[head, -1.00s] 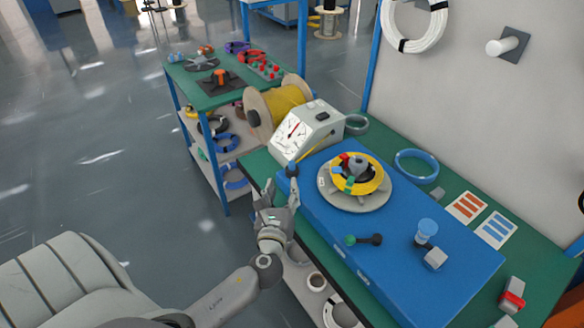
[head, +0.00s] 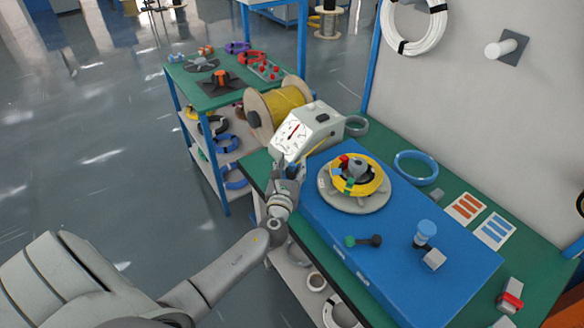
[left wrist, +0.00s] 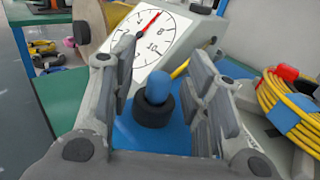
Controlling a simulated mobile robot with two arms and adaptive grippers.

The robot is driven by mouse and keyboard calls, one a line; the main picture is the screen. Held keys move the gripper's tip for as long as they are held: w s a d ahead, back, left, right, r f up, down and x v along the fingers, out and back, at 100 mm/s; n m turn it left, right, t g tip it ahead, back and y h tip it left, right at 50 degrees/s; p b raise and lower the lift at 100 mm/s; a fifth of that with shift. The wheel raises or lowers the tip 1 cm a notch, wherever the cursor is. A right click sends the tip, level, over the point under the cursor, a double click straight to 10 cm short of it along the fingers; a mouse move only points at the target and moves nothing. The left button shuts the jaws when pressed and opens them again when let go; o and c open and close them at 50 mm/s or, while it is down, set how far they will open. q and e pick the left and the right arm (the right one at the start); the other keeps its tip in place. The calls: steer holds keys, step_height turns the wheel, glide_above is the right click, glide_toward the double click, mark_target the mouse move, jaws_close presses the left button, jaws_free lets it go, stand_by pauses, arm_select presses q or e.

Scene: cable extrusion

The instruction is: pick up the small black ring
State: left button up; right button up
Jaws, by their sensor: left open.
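The small black ring (left wrist: 154,108) sits around a blue post (left wrist: 151,86) on the corner of the blue machine top, in the left wrist view. My left gripper (left wrist: 163,85) is open, with one finger on each side of the post and ring. The ring appears between the fingers with visible gaps on both sides. My right gripper is not in view.
A meter box (head: 306,128) stands just behind the gripper, with a wooden spool (head: 259,112) beyond it. A yellow cable coil (head: 371,178) sits on a grey disc to the right. A black-and-green handle (head: 363,241) lies nearer on the blue top.

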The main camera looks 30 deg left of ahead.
arm_select(q)
steer(key=shift+w+a, duration=0.2)
steer(key=shift+w, duration=0.45)
steer(key=shift+c, duration=0.3)
steer(key=c, duration=0.8)
steer(key=shift+c, duration=0.2)
steer(key=shift+r, duration=0.15)
